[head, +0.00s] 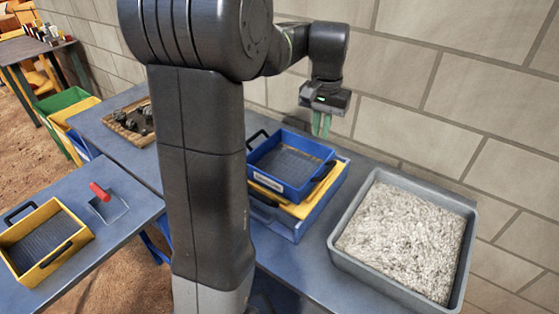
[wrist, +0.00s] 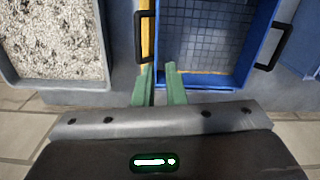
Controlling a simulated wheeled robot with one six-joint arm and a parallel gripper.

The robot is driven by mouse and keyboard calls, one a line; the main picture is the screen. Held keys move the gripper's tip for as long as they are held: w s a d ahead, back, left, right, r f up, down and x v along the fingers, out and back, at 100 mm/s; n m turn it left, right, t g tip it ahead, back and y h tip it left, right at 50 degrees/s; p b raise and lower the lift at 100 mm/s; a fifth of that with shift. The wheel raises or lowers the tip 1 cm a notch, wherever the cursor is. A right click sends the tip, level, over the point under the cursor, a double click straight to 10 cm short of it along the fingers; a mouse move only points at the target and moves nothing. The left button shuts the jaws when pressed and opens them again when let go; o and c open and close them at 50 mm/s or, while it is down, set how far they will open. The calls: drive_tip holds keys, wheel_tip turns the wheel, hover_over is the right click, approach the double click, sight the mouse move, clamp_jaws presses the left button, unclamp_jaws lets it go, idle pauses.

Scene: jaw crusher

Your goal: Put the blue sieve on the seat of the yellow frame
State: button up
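The blue sieve (head: 287,165), a mesh-floored box with a black handle at each end, rests on the yellow frame (head: 297,208). It looks shifted to the left, with yellow showing along its right side and front. Whether it is fully down in the seat I cannot tell. In the wrist view the sieve (wrist: 210,40) shows its mesh, both handles and a yellow strip beside the left handle. My gripper (head: 321,125) hangs above and behind the sieve's right end. Its green fingers (wrist: 159,78) are a little apart with nothing between them, near the left handle in that view.
A blue base (head: 270,222) lies under the frame. A grey tray of pale gravel (head: 345,255) stands at right, close to the frame. A yellow sieve (head: 75,262) and a red-handled tool (head: 100,192) lie on the left table. A block wall (head: 410,90) stands close behind.

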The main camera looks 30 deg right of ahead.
drive_tip(key=d+m, duration=0.1)
hover_over(318, 169)
drive_tip(key=shift+m, duration=0.3)
drive_tip(key=f, duration=0.5)
drive_tip(key=d+f, duration=0.1)
drive_tip(key=f, duration=0.2)
drive_tip(key=shift+w+f, duration=0.15)
drive_tip(key=shift+f, duration=0.1)
drive_tip(key=shift+a+f+p, duration=0.2)
drive_tip(key=shift+a+f, duration=0.05)
drive_tip(key=shift+f, duration=1.05)
drive_tip(key=shift+a+f+p, duration=0.15)
drive_tip(key=shift+a+f, duration=0.05)
drive_tip(key=shift+f, duration=1.1)
clamp_jaws()
drive_tip(key=shift+r, duration=0.1)
